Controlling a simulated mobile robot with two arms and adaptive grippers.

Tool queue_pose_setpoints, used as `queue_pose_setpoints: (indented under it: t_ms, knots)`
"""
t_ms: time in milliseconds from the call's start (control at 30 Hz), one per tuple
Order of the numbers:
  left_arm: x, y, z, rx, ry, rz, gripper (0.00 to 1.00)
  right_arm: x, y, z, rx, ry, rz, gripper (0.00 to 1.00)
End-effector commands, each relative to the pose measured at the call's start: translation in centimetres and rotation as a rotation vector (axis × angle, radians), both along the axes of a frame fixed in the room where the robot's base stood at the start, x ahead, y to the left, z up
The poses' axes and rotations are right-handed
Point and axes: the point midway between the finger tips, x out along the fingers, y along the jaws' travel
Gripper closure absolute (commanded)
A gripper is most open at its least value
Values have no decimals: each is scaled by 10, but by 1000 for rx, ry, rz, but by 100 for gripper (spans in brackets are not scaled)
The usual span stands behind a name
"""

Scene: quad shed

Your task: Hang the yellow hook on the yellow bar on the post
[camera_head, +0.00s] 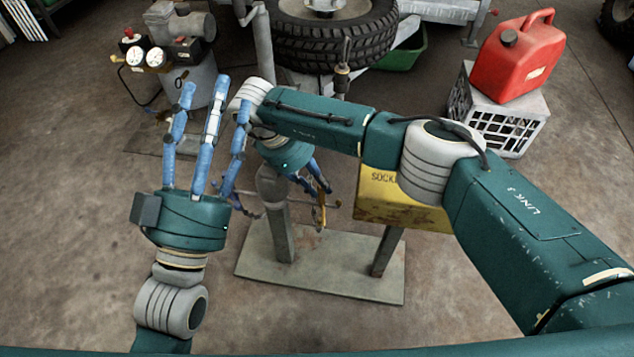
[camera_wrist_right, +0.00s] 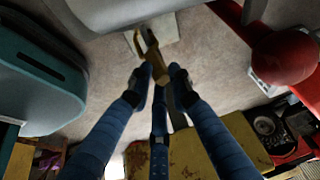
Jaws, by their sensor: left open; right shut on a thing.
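The yellow hook (camera_head: 319,216) is below my right gripper (camera_head: 315,188), beside the grey post (camera_head: 281,228). In the right wrist view the hook (camera_wrist_right: 149,48) is gripped between the blue fingertips of my right gripper (camera_wrist_right: 159,77), its far end sticking out beyond them. My right arm and hand cover part of the stand, and I cannot make out the yellow bar clearly. I cannot tell whether the hook touches any bar. My left gripper (camera_head: 212,98) is open and empty, fingers pointing up, left of the post.
The stand's flat base plate (camera_head: 330,283) lies on the concrete floor. A yellow socket box (camera_head: 400,203) is behind my right arm. A red fuel can (camera_head: 513,62) sits on a grey crate (camera_head: 490,117) at right. A tire (camera_head: 330,40) and compressor (camera_head: 190,90) stand behind. Front-left floor is clear.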

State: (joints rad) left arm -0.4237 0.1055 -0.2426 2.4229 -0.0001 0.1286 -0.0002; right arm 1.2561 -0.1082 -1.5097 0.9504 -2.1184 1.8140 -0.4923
Motion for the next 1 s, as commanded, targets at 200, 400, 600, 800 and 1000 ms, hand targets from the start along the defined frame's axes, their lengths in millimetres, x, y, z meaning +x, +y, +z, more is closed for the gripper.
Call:
queue_pose_setpoints:
  t_ms: [200, 400, 600, 800, 1000]
  knots:
    - [-3, 0, 4, -6, -22, -1, 40, 0, 0, -1, 0, 1, 0, 100]
    - [-4, 0, 6, -8, -26, -3, 40, 0, 0, -2, 0, 1, 1, 63]
    - [-4, 0, 6, -8, -27, -3, 40, 0, 0, -1, 0, 1, 0, 59]
    - [-4, 0, 6, -7, -27, -3, 40, 0, 0, -2, 0, 1, 0, 40]
    - [-4, 0, 6, -7, -27, -3, 40, 0, 0, -1, 0, 1, 0, 40]
